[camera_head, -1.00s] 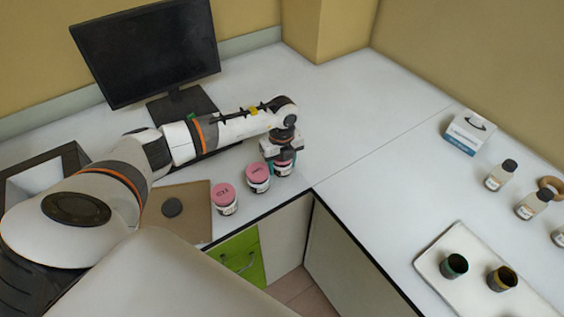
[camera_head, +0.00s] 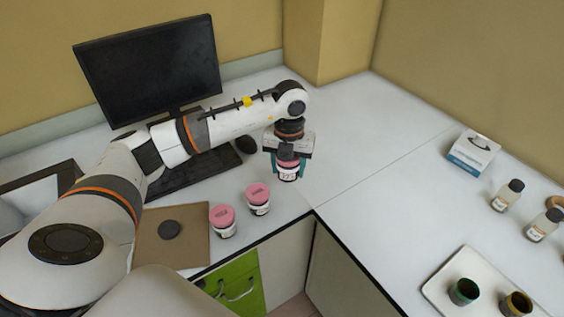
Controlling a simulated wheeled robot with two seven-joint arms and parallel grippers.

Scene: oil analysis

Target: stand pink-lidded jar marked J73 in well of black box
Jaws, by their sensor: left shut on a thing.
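My left gripper (camera_head: 288,168) is shut on a pink-lidded jar (camera_head: 288,174), gripping it from above and holding it upright, apparently just above the white counter. Its front label is small but seems to read J73; the gripper hides much of its lid. Two other pink-lidded jars, one (camera_head: 258,198) nearer the gripper and one (camera_head: 222,220) further left, stand on the counter. A black-rimmed opening (camera_head: 68,172) with a pale inside shows at the left edge, partly behind my left arm; I cannot tell whether it is the black box. My right gripper is not in view.
A brown board (camera_head: 190,250) with a dark disc (camera_head: 169,229) lies left of the jars. A monitor (camera_head: 150,70), keyboard (camera_head: 195,172) and mouse (camera_head: 246,145) are behind. On the right are a white tray (camera_head: 440,285) with two cups, bottles and a small carton (camera_head: 472,152). The counter's middle is clear.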

